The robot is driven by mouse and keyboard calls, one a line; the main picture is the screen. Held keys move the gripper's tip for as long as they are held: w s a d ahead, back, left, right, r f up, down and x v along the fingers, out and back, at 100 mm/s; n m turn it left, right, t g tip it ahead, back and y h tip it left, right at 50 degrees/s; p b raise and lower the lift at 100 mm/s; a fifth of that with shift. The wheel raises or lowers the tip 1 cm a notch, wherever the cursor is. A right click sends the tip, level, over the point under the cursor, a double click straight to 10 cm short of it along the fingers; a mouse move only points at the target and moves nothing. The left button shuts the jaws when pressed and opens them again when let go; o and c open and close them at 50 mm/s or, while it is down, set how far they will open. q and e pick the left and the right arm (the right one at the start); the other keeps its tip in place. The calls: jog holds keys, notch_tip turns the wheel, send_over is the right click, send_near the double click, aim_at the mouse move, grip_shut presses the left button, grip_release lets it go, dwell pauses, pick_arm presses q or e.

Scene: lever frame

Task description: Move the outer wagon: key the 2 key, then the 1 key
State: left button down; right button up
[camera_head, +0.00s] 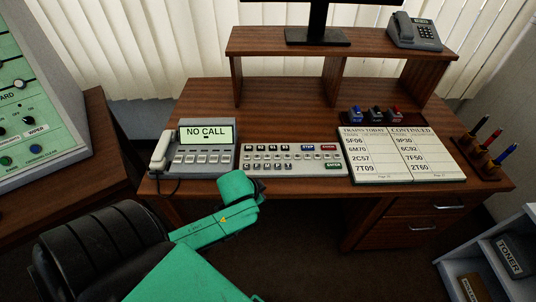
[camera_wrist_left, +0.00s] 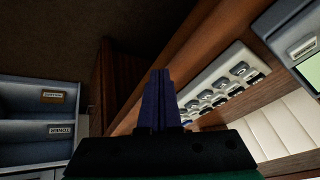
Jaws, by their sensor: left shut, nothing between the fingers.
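The grey key panel (camera_head: 292,172) lies on the desk, with rows of small grey keys and a few coloured ones. Its labels are too small for me to tell the 2 key and the 1 key apart. My left gripper (camera_head: 260,187) is at the desk's front edge, by the panel's lower left corner. In the left wrist view the dark fingers (camera_wrist_left: 160,72) are shut together and empty, and the panel (camera_wrist_left: 202,72) with its keys is to their right. No wagon shows. My right gripper is not in view.
A phone console (camera_head: 206,147) reading "NO CALL" stands left of the panel. An open timetable book (camera_head: 400,155) lies to its right, with small coloured items (camera_head: 376,114) behind it. A raised shelf (camera_head: 300,50) spans the back. A chair (camera_head: 95,245) stands at front left.

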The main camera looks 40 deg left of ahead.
pick_arm(q)
jog(key=shift+m+t+y, duration=0.3)
jog(key=shift+m+t, duration=0.5)
jog(key=shift+t, duration=0.1)
jog(key=w+a+r, duration=0.1)
jog(key=w, duration=0.1)
jog(key=w+a+r, duration=0.1)
jog(key=w+a, duration=0.1)
jog(key=w+a+r, duration=0.2)
jog(key=shift+w+a+r, duration=0.1)
jog(key=shift+w, duration=0.05)
notch_tip(320, 180, up, 7)
jog(key=m+t, duration=0.1)
send_over(255, 158)
jog(key=shift+r+y, duration=0.3)
jog(key=shift+r, duration=0.15)
jog(key=shift+f, duration=0.1)
notch_tip(255, 158, down, 8)
jog(key=b, duration=0.9)
jog(key=shift+f, duration=0.1)
jog(key=shift+f+b, duration=0.3)
